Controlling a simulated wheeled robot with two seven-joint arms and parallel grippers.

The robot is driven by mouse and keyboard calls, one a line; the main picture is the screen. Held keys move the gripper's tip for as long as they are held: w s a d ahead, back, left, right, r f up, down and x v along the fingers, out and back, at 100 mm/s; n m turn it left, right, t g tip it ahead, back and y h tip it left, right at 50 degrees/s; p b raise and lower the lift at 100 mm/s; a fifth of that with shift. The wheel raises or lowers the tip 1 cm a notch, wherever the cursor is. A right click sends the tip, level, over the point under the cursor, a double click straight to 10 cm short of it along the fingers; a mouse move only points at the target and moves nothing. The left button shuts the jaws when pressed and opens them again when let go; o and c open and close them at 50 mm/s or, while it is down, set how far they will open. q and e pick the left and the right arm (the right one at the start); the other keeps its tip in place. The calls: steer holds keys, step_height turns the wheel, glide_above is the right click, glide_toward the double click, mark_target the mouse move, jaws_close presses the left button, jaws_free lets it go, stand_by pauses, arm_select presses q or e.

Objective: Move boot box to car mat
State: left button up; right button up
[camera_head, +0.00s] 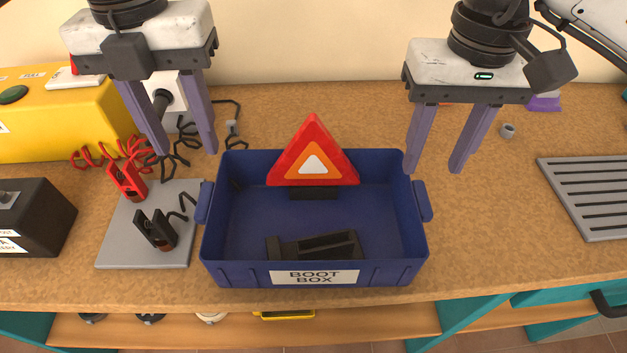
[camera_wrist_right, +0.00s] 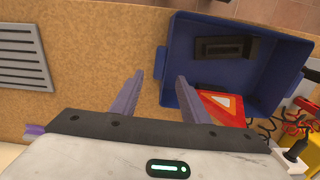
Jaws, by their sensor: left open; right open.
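The blue boot box (camera_head: 222,240) stands upright on the counter, its label facing front. A red warning triangle (camera_head: 312,135) and a dark holder (camera_head: 345,243) are inside it. It has a left handle (camera_head: 204,202) and a right handle (camera_head: 423,201). My right gripper (camera_head: 434,170) is open and empty near the back right corner. In the right wrist view the box (camera_wrist_right: 268,65) lies right of my right gripper (camera_wrist_right: 160,78). A grey ribbed mat, apparently the car mat (camera_head: 590,196), lies flat at the right.
A grey plate (camera_head: 115,250) with red (camera_head: 126,180) and black clamps (camera_head: 157,229) lies close left of the box. A black battery-like block (camera_head: 40,215) and a yellow case (camera_head: 60,125) stand further left. Bare counter (camera_head: 490,220) lies between box and ribbed mat; a small grey ring (camera_head: 507,130) sits behind.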

mark_target(206, 194)
steer(key=shift+s+r, duration=0.1)
steer(key=shift+s, duration=0.25)
arm_select(q)
steer(key=f, duration=1)
steer(key=shift+s+f, duration=0.1)
steer(key=shift+s, duration=0.2)
arm_select(e)
step_height(206, 194, down, 10)
steer(key=shift+f, duration=0.2)
arm_select(q)
jaws_close()
arm_select(e)
jaws_close()
steer(key=shift+w+r, duration=0.1)
